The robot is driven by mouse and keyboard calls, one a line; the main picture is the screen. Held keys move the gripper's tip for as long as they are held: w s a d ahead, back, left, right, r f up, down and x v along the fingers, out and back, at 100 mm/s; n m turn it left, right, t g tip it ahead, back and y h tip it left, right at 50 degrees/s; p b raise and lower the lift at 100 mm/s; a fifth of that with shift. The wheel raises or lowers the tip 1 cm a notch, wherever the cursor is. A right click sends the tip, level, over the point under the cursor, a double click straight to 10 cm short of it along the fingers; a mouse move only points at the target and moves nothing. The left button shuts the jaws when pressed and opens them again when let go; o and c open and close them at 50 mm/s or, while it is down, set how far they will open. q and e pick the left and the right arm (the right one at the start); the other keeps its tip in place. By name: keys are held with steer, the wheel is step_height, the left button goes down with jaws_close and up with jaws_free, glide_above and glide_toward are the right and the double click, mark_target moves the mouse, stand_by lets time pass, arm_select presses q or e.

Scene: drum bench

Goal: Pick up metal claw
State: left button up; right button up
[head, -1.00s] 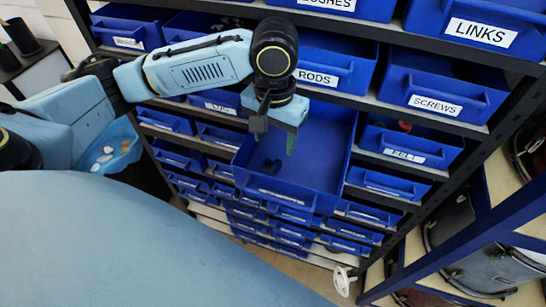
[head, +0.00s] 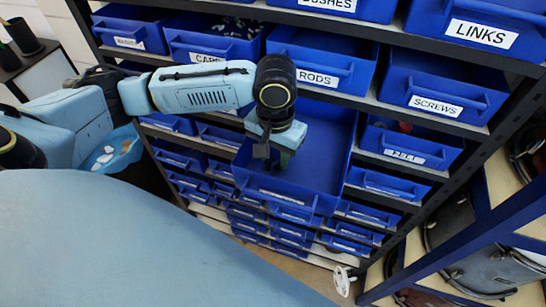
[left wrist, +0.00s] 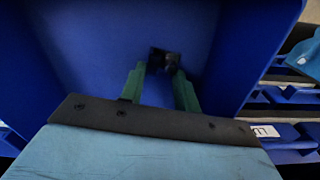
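The metal claw (left wrist: 163,61) is a small dark piece in the left wrist view, on the blue floor of the pulled-out drawer (head: 325,150). My left gripper (left wrist: 160,70) reaches down into this drawer with its two green fingers apart. The claw shows at the fingertips, between or just beyond them; I cannot tell whether they touch it. In the head view my left gripper (head: 284,160) is over the drawer's left part and the claw is hidden behind it. My right gripper is not in view.
Blue labelled bins fill the shelf rack, including the RODS bin (head: 322,62), the SCREWS bin (head: 440,90) and the LINKS bin (head: 482,28). The drawer's walls stand around my left gripper. Drums (head: 485,255) sit on a rack at the right.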

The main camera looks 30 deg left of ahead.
arm_select(q)
steer(key=c, duration=0.3)
steer(key=shift+r, duration=0.1)
